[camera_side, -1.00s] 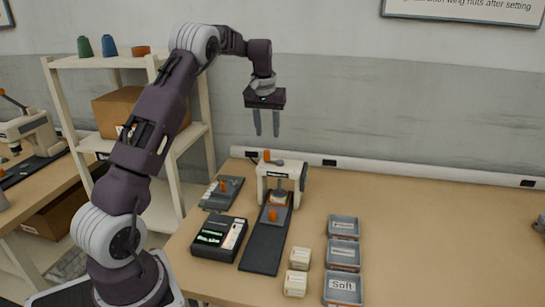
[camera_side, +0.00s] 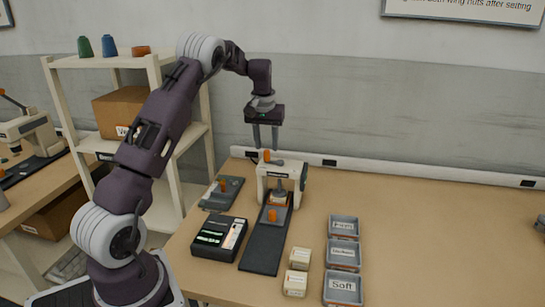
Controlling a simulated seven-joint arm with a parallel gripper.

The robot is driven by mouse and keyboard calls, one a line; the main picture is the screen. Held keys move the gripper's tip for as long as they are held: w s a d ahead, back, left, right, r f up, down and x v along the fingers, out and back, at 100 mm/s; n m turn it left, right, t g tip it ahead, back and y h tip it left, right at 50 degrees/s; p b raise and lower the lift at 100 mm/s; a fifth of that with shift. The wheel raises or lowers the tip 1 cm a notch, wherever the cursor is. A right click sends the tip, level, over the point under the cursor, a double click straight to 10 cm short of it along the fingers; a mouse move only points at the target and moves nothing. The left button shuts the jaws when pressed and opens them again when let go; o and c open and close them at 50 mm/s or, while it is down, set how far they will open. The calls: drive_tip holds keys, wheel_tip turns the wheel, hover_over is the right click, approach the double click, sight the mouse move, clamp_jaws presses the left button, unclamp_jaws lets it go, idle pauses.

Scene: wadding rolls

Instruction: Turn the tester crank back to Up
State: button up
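The tester (camera_side: 281,171) is a cream press-like frame on a long dark base plate (camera_side: 264,248), standing towards the back of the table. On its top is a grey lever with an orange knob (camera_side: 266,156), which looks like the crank; the knob is at the left end. An orange wing-shaped part (camera_side: 272,215) sits on the base in front of the frame. My gripper (camera_side: 265,146) points straight down just above the crank, its two fingers apart with a gap between them. Whether the fingertips touch the knob cannot be told. Nothing is held.
A black readout box (camera_side: 218,236) with a lit screen and a grey plate with an orange part (camera_side: 222,193) stand left of the tester. Two cream blocks (camera_side: 295,283) and three labelled grey trays (camera_side: 343,256) lie to the right. The table's right side is mostly clear.

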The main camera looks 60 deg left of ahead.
sight(267, 151)
drive_tip(key=shift+f, duration=1.75)
clamp_jaws()
drive_tip(key=shift+s+d, duration=0.3)
drive_tip(key=shift+d, duration=0.3)
drive_tip(key=shift+s+d, duration=0.25)
drive_tip(key=shift+d, duration=0.35)
